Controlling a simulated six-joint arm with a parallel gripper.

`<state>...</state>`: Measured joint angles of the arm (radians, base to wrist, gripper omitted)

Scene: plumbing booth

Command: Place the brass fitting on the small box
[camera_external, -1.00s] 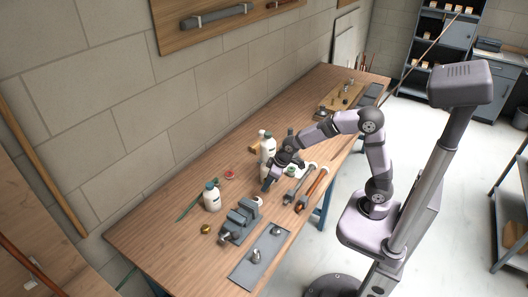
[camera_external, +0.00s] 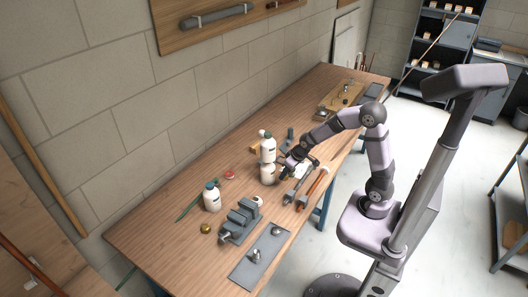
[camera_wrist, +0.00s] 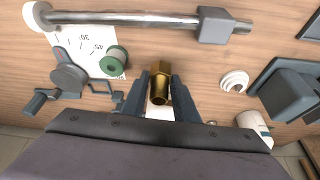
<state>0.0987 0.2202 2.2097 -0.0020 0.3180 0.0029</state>
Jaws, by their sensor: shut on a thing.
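The brass fitting (camera_wrist: 160,88) is a hollow, hex-shaped piece. In the wrist view it stands between the two fingertips of my gripper (camera_wrist: 150,96), which is shut on it. In the external view my gripper (camera_external: 287,168) is over the middle of the bench, just right of the white bottles; the fitting cannot be made out there. A small tan block (camera_external: 255,149), perhaps the small box, is partly hidden behind the bottles. I cannot tell for sure that it is the box.
Two white bottles (camera_external: 267,160) stand close to my gripper. A vise (camera_external: 239,220), a grey mat (camera_external: 258,254) and wrenches (camera_external: 314,188) lie nearer. The wrist view shows a paper sheet (camera_wrist: 95,42), a green spool (camera_wrist: 115,62) and a white ring (camera_wrist: 234,80).

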